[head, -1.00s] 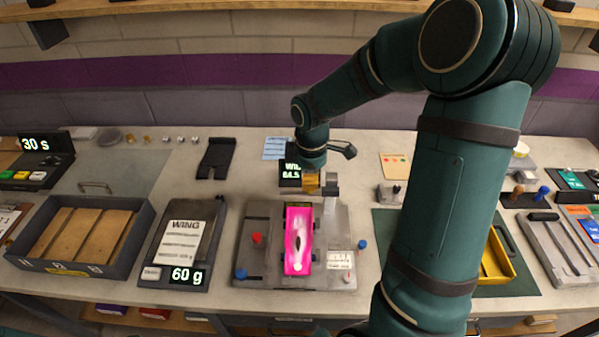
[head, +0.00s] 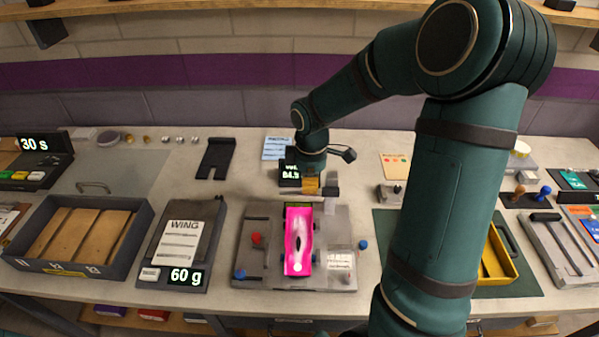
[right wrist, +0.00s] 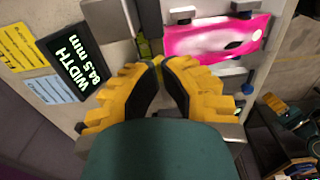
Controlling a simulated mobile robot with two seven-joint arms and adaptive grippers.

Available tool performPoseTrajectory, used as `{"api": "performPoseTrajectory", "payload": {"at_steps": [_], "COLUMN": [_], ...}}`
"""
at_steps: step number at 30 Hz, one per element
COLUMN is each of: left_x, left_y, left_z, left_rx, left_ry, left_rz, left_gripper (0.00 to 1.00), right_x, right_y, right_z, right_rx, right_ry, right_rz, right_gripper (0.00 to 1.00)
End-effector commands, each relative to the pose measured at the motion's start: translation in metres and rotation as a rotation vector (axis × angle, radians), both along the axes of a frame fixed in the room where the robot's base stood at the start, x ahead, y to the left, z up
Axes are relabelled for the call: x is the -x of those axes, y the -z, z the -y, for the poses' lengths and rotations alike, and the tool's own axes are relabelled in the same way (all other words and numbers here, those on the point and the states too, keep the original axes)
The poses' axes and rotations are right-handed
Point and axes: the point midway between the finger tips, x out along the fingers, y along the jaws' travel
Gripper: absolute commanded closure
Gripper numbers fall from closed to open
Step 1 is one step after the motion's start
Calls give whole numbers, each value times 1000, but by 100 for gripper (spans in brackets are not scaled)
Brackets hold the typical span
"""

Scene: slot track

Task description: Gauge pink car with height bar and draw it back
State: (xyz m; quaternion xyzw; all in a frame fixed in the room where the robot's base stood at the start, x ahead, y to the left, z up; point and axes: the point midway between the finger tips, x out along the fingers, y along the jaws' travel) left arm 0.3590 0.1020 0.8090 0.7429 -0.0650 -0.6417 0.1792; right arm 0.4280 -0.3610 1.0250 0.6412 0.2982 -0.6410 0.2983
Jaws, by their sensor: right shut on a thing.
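The pink car (head: 298,240), with a white and black patch on top, sits lengthwise on a grey gauge fixture (head: 262,276). It also shows in the right wrist view (right wrist: 200,42). My right gripper (head: 311,192) is just behind the car's far end. Its yellow fingers (right wrist: 158,62) are closed together on a small olive-grey piece, which looks like the height bar's grip (right wrist: 149,44). A pale horizontal bar (head: 275,191) shows beside the gripper; its join to the grip is partly hidden. My left gripper is out of view.
A width display reading 84.5 mm (right wrist: 85,60) stands behind the fixture. A wing scale reading 60 g (head: 185,276) and a tray of wooden blocks (head: 143,222) are to the left. A yellow tray (head: 497,262) is right, partly behind my arm.

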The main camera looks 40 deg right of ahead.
Motion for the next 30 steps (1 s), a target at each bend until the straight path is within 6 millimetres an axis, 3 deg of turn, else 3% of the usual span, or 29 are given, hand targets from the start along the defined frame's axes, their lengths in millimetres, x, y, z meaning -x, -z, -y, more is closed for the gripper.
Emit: {"api": "performPoseTrajectory", "payload": {"at_steps": [30], "left_x": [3], "left_y": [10], "left_z": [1], "left_rx": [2], "left_ry": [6], "left_rz": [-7], "left_gripper": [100], "right_x": [0], "right_y": [14], "right_z": [0], "right_rx": [0], "right_ry": [0], "right_rz": [-1], "right_gripper": [100]}}
